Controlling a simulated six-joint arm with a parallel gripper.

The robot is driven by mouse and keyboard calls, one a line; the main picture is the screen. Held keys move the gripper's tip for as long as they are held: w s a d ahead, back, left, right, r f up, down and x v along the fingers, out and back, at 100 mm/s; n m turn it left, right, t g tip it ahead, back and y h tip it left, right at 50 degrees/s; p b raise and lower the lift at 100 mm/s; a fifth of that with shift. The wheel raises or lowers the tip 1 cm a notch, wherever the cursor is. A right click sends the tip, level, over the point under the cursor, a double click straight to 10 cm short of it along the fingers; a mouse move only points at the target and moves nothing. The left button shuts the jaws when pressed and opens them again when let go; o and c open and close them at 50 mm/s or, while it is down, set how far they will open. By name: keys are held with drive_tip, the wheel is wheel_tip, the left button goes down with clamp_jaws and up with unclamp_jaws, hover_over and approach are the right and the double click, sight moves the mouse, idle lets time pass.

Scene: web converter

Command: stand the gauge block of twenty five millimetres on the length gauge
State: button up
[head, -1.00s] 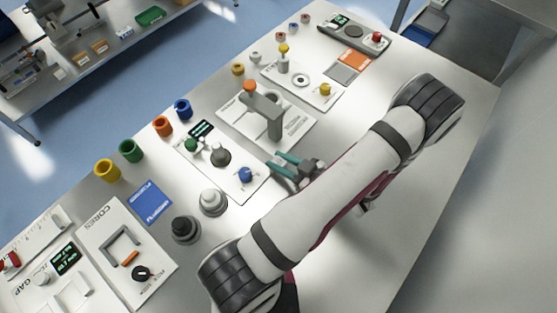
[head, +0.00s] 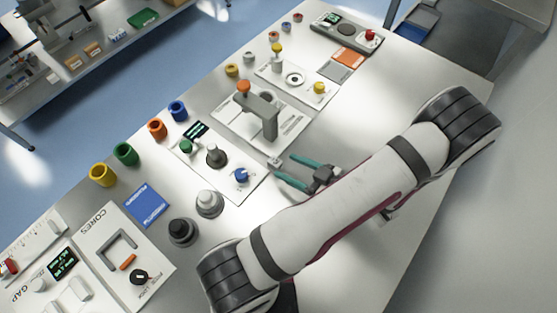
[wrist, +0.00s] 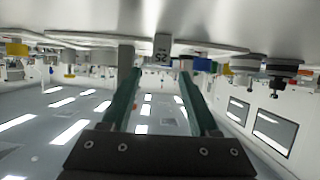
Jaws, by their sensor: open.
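The gauge block (head: 275,163) is a small pale block beside the front edge of the panel with the blue knob. In the wrist view the block (wrist: 161,48) shows an upside-down "25" and stands against the table surface. My gripper (head: 282,167) is open, its two teal fingers pointing at the block. In the wrist view the gripper (wrist: 158,72) has the block centred between its fingertips, with gaps on both sides; whether it is between or just beyond them is unclear.
The panel with a grey post and blue knob (head: 241,175) lies left of my gripper. Two round knobbed weights (head: 209,203) stand nearer. Coloured cups (head: 126,154) line the far edge.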

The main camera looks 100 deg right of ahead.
drive_tip(key=shift+o, duration=0.4)
drive_tip(key=shift+s+a+r, duration=0.3)
drive_tip(key=shift+s+a, duration=0.15)
drive_tip(key=shift+s, duration=0.05)
drive_tip(key=shift+o, duration=0.9)
drive_tip(key=shift+s+a+r, duration=0.1)
drive_tip(key=shift+s+a, duration=0.05)
drive_tip(key=shift+a, duration=0.1)
